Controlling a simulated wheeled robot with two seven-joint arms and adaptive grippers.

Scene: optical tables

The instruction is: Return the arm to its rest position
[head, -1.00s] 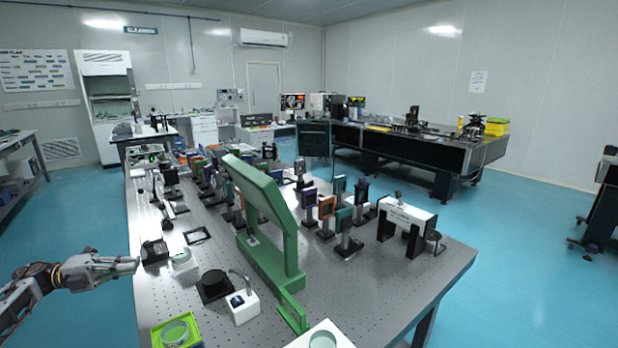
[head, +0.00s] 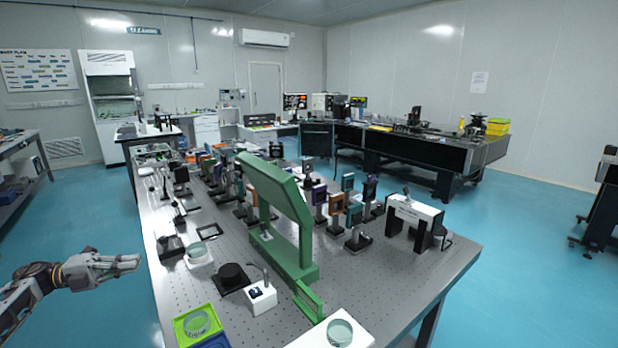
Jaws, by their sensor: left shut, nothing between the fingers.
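My left gripper (head: 128,262) is at the lower left, over the blue floor and left of the optical table (head: 405,295). It is shut, empty and points right, apart from the table's left edge. My left arm comes in from the left edge of the view. My right gripper is not in view.
A green frame (head: 290,225) stands on the table among several optic mounts. A yellow-green tray (head: 183,334) with a round lens is at the near left corner. Blue floor (head: 90,215) is clear around my left gripper.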

